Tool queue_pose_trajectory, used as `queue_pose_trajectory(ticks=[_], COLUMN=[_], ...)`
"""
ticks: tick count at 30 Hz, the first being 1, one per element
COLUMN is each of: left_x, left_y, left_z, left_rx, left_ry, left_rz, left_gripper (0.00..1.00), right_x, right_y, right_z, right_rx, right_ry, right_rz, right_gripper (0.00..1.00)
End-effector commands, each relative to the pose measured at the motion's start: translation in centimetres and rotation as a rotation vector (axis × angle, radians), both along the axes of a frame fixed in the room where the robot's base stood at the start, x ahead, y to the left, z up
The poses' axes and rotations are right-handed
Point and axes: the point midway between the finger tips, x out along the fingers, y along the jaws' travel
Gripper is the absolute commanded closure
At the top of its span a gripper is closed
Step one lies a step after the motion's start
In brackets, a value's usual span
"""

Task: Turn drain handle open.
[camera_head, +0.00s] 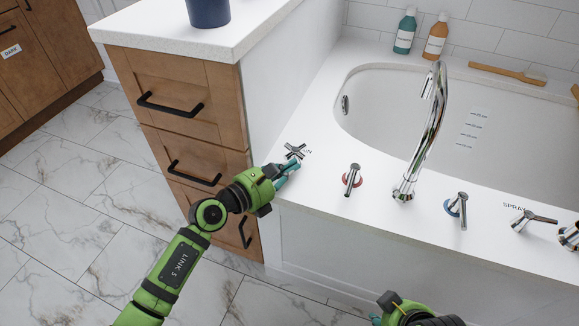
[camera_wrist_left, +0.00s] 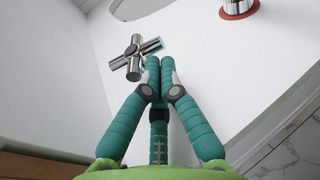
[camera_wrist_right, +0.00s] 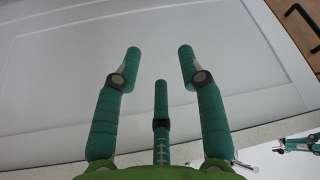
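The drain handle (camera_head: 295,151) is a chrome cross-shaped knob on the white tub deck, at the left end of the row of fittings. The letters beside it are partly hidden. In the left wrist view the handle (camera_wrist_left: 136,55) stands just left of the fingertips, one arm of its cross close to them. My left gripper (camera_head: 288,171) is at the deck's front edge, its teal fingers (camera_wrist_left: 161,64) brought together with nothing between them. I cannot tell whether they touch the handle. My right gripper (camera_wrist_right: 160,55) is open and empty, facing a white panel.
A red-ringed lever (camera_head: 352,179), the tall faucet (camera_head: 431,135), a blue-ringed lever (camera_head: 458,209) and a spray lever (camera_head: 531,219) stand to the right. The tub (camera_head: 400,95) lies behind. A wooden drawer cabinet (camera_head: 185,130) with black pulls is beside my left arm.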

Motion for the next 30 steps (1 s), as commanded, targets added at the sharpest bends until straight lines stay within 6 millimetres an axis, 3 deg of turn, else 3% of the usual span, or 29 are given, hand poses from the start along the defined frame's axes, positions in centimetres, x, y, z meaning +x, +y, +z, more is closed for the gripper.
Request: queue_pose_trajectory(ticks=[14,18,24,30], left_x=[0.3,0.7,0.8,0.9], left_y=[-0.5,-1.4,-2.1,-2.7], left_z=[0.3,0.6,0.5,0.4], left_rx=[-0.001,0.001,0.001,-0.001], left_ry=[0.001,0.001,0.001,-0.001], left_rz=[0.0,0.0,0.0,-0.001], left_gripper=[1.0,1.0,1.0,1.0], right_x=[-0.1,-1.4,-1.0,-0.9], right_y=[0.0,-0.5,-0.4,-0.3], right_z=[0.2,-2.6,-5.8,-7.4], right_rx=[-0.001,-0.017,-0.017,-0.018], right_ry=[0.006,0.122,0.14,0.144], right_rz=[0.0,-0.01,-0.007,-0.005], right_gripper=[0.6,0.6,0.6,0.6])
